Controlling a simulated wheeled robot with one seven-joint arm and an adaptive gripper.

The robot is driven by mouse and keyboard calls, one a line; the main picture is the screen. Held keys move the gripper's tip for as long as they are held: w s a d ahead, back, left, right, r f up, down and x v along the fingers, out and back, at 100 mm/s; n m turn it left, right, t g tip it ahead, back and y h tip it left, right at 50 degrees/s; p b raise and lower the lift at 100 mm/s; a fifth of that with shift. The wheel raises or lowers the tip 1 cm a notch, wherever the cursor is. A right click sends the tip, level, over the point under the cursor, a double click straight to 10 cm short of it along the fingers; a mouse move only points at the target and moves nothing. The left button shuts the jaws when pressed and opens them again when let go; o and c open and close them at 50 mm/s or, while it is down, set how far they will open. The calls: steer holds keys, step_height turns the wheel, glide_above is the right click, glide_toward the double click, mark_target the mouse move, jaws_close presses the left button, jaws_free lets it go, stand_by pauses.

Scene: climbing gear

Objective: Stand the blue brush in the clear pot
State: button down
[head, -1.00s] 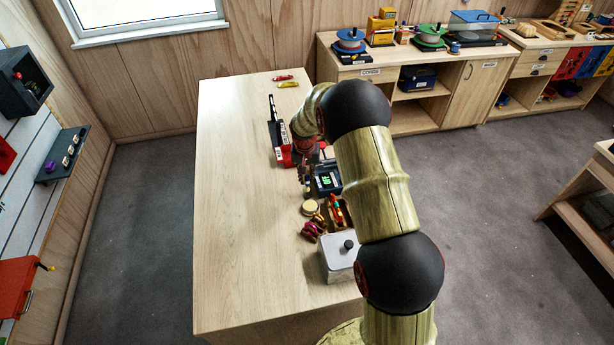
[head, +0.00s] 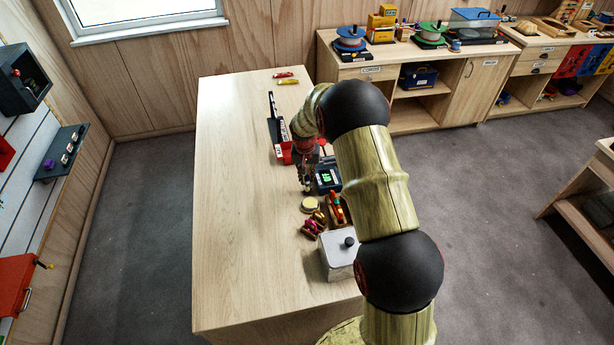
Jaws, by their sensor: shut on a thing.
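My gripper (head: 306,185) is small in the head view, pointing down over the right half of the table, just left of a dark box with a lit green display. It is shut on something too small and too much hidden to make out. I cannot pick out the blue brush for certain. I cannot make out the clear pot either; the arm covers part of the table here.
The dark display box (head: 327,178) is close beside my gripper. A round cream-topped item (head: 310,205), pink and yellow pieces (head: 314,224), a holder with bright tools (head: 338,212) and a lidded grey box (head: 338,262) stand nearer. A red-and-black rack (head: 276,128) lies beyond. The table's left half (head: 235,200) is clear.

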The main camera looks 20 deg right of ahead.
steer(key=c, duration=1.7)
jaws_free()
steer(key=shift+r, duration=0.1)
steer(key=r, duration=0.4)
steer(key=s+r, duration=0.1)
steer(key=r, duration=0.2)
steer(key=a+r, duration=0.1)
steer(key=r, duration=0.3)
steer(key=shift+s+a+r, duration=0.1)
steer(key=shift+s+r, duration=0.15)
steer(key=shift+r, duration=0.05)
